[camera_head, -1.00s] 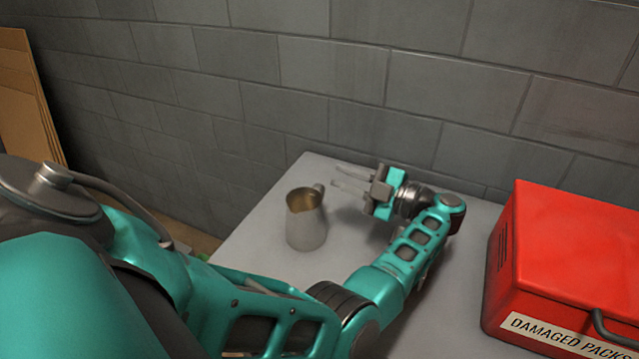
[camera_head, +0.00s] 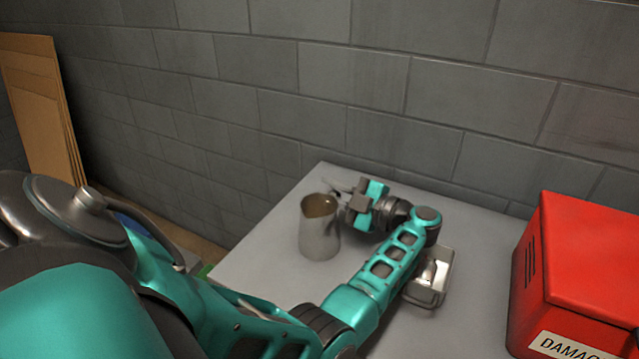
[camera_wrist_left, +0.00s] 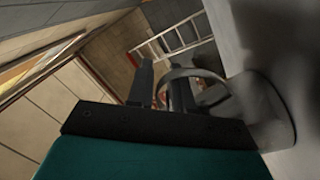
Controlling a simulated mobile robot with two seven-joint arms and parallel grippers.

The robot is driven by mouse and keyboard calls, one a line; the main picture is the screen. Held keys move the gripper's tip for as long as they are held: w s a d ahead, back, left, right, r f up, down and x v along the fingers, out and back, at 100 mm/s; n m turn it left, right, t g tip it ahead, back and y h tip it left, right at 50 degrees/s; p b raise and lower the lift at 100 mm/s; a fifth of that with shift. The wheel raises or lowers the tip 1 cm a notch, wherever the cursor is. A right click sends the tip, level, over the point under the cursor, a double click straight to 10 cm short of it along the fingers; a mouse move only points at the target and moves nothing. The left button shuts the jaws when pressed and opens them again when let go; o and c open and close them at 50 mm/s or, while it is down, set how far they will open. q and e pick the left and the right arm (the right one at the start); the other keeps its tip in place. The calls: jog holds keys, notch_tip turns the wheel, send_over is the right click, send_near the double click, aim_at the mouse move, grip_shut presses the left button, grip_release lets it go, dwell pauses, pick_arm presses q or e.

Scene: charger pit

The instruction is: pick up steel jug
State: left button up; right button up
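The steel jug (camera_head: 320,236) stands upright on the grey table, with its open mouth facing up. My left gripper (camera_head: 339,190) is just behind and right of its rim, fingers pointing toward it. In the left wrist view the jug (camera_wrist_left: 265,110) fills the right side, and its looped handle (camera_wrist_left: 193,72) overlaps the right finger. The two fingers of my left gripper (camera_wrist_left: 162,82) are apart there, with a gap between them. I cannot tell whether a finger touches the handle. My right gripper is not in view.
The grey table (camera_head: 270,250) meets a block wall (camera_head: 300,110) behind. A small metal tray (camera_head: 437,285) sits partly behind my left forearm. A red box (camera_head: 580,260) stands at the right. Cardboard sheets (camera_head: 45,110) lean at the far left.

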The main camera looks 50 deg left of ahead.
pick_arm(q)
jog(key=shift+s+a, duration=0.1)
jog(key=shift+a, duration=0.2)
grip_shut()
jog(key=shift+r, duration=0.1)
dwell(0.4)
